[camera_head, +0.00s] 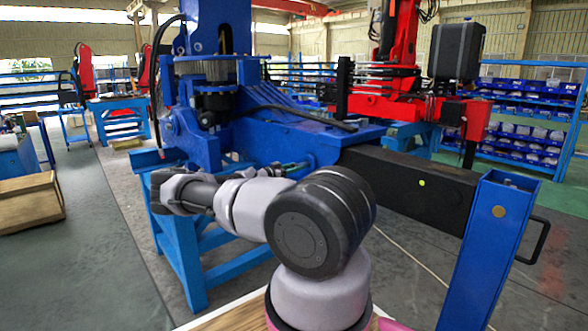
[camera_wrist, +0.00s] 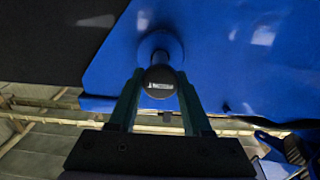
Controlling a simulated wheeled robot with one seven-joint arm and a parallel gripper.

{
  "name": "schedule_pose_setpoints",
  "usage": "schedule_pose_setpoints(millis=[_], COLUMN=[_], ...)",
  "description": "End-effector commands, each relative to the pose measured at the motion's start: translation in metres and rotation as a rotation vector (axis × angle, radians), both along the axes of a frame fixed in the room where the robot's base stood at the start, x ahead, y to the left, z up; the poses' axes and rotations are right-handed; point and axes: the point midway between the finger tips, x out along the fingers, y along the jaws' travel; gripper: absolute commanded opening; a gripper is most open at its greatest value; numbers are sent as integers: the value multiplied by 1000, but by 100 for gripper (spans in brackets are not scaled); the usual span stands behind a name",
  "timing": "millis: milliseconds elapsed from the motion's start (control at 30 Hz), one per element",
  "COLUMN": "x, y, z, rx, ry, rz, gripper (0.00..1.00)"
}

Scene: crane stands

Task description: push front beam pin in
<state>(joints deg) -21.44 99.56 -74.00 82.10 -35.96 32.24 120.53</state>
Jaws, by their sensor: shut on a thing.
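The front beam pin (camera_wrist: 160,74) shows in the wrist view as a round black knob with small white lettering, on a short shaft at a round collar in the blue beam (camera_wrist: 225,60). My gripper (camera_wrist: 160,92) has one dark green finger on each side of the knob and is shut on it. The knob stands out a little from the blue face; how deep the shaft sits is hidden. In the head view my grey arm reaches left and toward the blue crane frame (camera_head: 290,135); the pin is too small to make out there.
A black beam (camera_head: 410,187) runs right from the blue frame to a blue upright leg (camera_head: 490,235) with a black handle. A blue stand (camera_head: 180,255) carries the frame. Open grey floor (camera_head: 105,235) lies to the left; a wooden crate (camera_head: 30,203) stands at far left.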

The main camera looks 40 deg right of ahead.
Motion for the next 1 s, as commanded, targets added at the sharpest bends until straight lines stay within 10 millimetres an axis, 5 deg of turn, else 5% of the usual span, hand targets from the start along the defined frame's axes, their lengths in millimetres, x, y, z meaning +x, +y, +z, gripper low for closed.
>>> schedule_pose_setpoints(millis=[333, 667, 933, 967, 1000], x=[0, 4, 5, 5, 5], y=[0, -47, -49, -49, -49], z=[-1, 0, 1, 1, 1], rx=[1, 0, 0, 0, 0], ry=[0, -1, 0, 1, 0], rz=[1, 1, 2, 2, 2], gripper=[0, 0, 0, 53, 68])
